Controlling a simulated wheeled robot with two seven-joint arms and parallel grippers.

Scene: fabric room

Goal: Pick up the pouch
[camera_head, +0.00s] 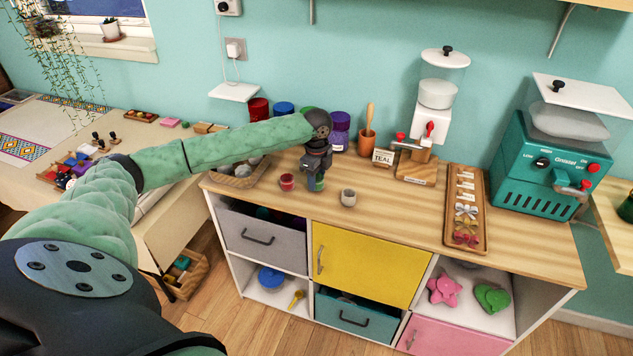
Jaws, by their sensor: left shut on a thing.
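My left gripper (316,168) reaches over the wooden counter top from the left, pointing down. It is shut on a small green thing (316,184), which I take to be the pouch. The fingers hide much of it, and I cannot tell whether it touches the counter. No other pouch is clear to me. My right gripper is not in view.
A woven tray (238,180) lies to the left, and jars (340,130) stand behind. A wooden tray (465,212) lies right. The counter's front middle (400,235) is clear.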

